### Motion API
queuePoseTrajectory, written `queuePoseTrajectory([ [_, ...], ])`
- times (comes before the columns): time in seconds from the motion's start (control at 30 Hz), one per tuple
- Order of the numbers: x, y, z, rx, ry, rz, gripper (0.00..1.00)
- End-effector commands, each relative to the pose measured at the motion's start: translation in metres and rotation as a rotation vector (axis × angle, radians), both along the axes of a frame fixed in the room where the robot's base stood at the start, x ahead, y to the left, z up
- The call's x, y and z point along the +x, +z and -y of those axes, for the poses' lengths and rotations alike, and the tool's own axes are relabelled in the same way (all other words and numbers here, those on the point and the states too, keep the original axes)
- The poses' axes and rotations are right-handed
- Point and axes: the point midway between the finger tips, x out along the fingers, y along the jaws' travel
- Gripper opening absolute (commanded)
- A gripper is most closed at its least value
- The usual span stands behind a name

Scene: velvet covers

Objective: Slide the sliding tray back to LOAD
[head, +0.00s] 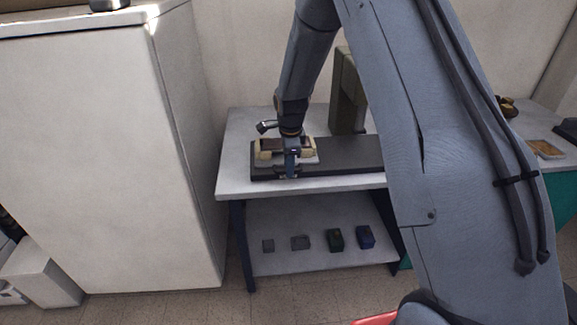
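The sliding tray (311,157) is a small light plate at the left end of a long dark track (350,154) on the table. A tan and brown piece (266,149) sits on it. My gripper (290,172) points down at the tray's front side, over the left part of the track. It covers part of the tray. The fingers are too small and overlapped to show whether they are open or shut, or whether they touch the tray. No LOAD label is readable. The track's right end is hidden behind my arm.
An olive upright column (348,92) stands behind the track. A tall white cabinet (100,150) is close on the left. Several small blocks, one of them blue (365,237), lie on the lower shelf (300,262). Another table with a wooden tray (546,149) is at right.

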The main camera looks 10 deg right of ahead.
Motion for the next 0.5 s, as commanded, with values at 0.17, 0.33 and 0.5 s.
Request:
queuePoseTrajectory([
  [0.17,-0.003,0.022,-0.001,0.001,0.001,0.004,0.29],
  [0.33,-0.008,0.047,-0.002,0.001,0.001,0.004,0.29],
  [0.5,-0.011,0.066,-0.003,0.001,0.001,0.004,0.29],
])
